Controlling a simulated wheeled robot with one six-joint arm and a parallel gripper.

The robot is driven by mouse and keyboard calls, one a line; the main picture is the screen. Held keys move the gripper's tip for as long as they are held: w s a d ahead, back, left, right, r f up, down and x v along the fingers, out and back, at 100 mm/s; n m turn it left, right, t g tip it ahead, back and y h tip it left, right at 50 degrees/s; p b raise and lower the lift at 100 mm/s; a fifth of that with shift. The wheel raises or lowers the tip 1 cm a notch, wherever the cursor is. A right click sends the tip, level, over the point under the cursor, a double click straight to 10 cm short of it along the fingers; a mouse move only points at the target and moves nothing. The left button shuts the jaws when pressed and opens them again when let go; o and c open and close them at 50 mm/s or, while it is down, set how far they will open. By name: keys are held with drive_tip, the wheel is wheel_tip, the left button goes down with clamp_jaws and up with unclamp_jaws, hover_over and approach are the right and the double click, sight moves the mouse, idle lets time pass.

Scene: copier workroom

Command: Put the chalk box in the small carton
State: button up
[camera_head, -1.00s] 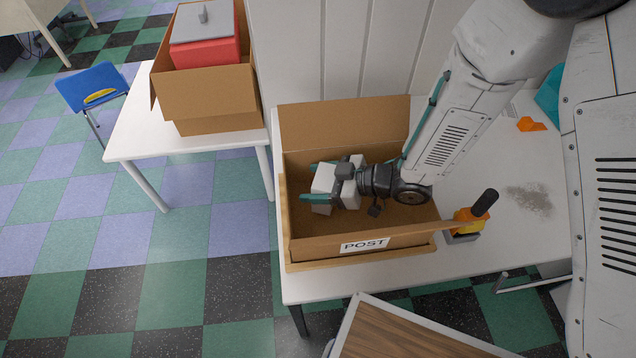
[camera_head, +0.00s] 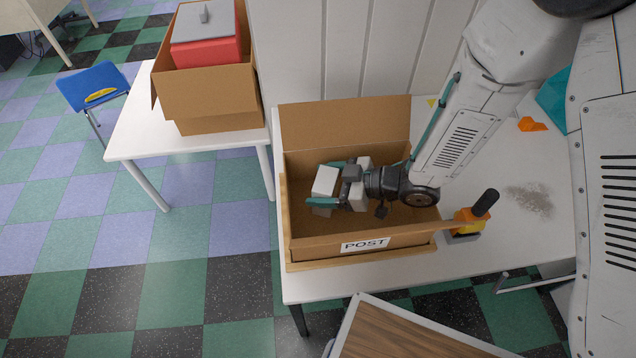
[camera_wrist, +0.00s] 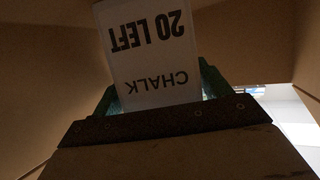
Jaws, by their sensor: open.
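The chalk box (camera_head: 325,181) is a white box inside the open brown carton (camera_head: 305,250) labelled POST on the white table. In the wrist view the chalk box (camera_wrist: 150,50) shows the words "CHALK" and "20 LEFT" upside down. My gripper (camera_head: 319,183) is inside the carton too, coming in from the right. Its teal fingers are open, one on either side of the box's near end. In the wrist view the fingers of my gripper (camera_wrist: 158,92) show partly behind the box. Whether the box rests fully on the carton floor is hard to tell.
The POST carton stands in a shallow wooden tray (camera_head: 340,262), its back flap raised. A stamp-like orange and black thing (camera_head: 467,222) is close to its right side. A larger carton (camera_head: 205,95) with a red box (camera_head: 205,52) stands on the left table. A wall is behind.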

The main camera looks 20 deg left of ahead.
drive_tip(key=v, duration=0.6)
idle(0.4)
drive_tip(key=w+d+r+m+t+h, duration=0.3)
drive_tip(key=w+d+r+t+h, duration=0.3)
drive_tip(key=w+d+r, duration=0.55)
drive_tip(key=w+d+r+m+t+h, duration=0.1)
drive_tip(key=d+r+m+t+h, duration=0.2)
drive_tip(key=d, duration=0.5)
drive_tip(key=d+r+m+t+h, duration=0.1)
drive_tip(key=d+r+m+h, duration=0.15)
drive_tip(key=d+r, duration=0.35)
drive_tip(key=s+d+r+m+g+h, duration=0.2)
drive_tip(key=s+d+r+m+h, duration=0.2)
drive_tip(key=s+d+m, duration=0.6)
drive_tip(key=s+d+r+m+g+y, duration=0.1)
drive_tip(key=s+g, duration=0.3)
drive_tip(key=s, duration=1.1)
drive_tip(key=shift+d+r+g+y, duration=0.3)
drive_tip(key=shift+d+r+y, duration=0.35)
drive_tip(key=shift+r, duration=0.05)
